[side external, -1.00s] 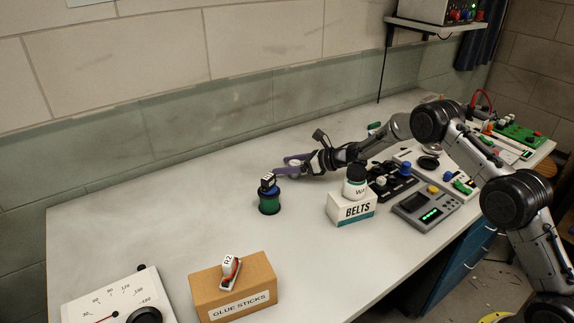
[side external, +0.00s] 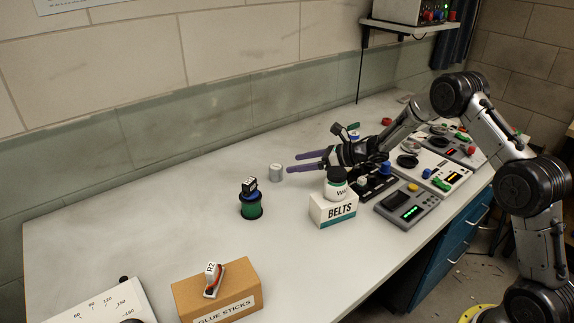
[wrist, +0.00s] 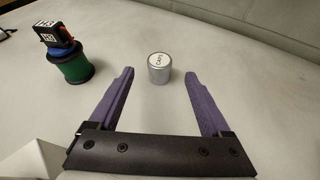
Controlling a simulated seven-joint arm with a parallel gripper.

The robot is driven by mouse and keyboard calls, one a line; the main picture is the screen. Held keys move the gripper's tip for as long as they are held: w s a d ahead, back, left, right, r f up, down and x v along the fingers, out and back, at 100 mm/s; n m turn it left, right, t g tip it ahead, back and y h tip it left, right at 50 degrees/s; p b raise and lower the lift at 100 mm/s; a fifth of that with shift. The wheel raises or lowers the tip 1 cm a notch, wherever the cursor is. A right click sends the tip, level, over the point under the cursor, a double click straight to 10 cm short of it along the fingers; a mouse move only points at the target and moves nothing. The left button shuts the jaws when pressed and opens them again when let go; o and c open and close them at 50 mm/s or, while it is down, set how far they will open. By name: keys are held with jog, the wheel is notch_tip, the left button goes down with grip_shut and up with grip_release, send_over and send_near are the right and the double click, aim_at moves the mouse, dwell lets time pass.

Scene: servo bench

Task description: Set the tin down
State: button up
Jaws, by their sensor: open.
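The tin (side external: 276,173) is a small silver-grey cylinder with a white lettered lid. It stands upright on the bench top, clear of other things. In the wrist view the tin (wrist: 159,68) stands just beyond the fingertips, between their lines, touching neither. My gripper (side external: 293,162) has two purple fingers spread apart with nothing between them. It is to the right of the tin in the side view, low over the bench. In the wrist view my gripper (wrist: 160,74) shows open and empty.
A green spool (side external: 250,206) with a black labelled block (side external: 249,185) on top stands left of the tin. A BELTS box (side external: 333,210) carries a white jar (side external: 336,184). A GLUE STICKS box (side external: 217,292) is in front. Bench left of the spool is bare.

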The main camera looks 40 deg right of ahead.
jog(key=shift+s+d+r, duration=0.2)
jog(key=shift+s+d, duration=0.05)
jog(key=shift+s, duration=0.1)
jog(key=s+d+r+m+t+h, duration=0.1)
jog(key=s+d+r+m+h, duration=0.15)
jog(key=r+m, duration=0.5)
jog(key=s+d+r+m+h, duration=0.1)
jog(key=s+r+m+h, duration=0.25)
jog(key=r+m, duration=0.4)
jog(key=s+r+m+h, duration=0.3)
jog(key=s+r+m, duration=0.1)
jog(key=s+m, duration=0.35)
jog(key=s+a+f+m+g, duration=0.1)
jog(key=s+a+m+g, duration=0.1)
jog(key=s+m, duration=0.4)
jog(key=s+a+f+m+g+y, duration=0.1)
jog(key=s+m, duration=0.6)
jog(key=s, duration=0.7)
jog(key=s+a+f+m+g, duration=0.2)
jog(key=s+m, duration=0.4)
jog(key=s, duration=0.5)
jog(key=shift+a+g+y, duration=0.4)
jog(key=shift+a+g, duration=0.4)
jog(key=shift+a, duration=0.3)
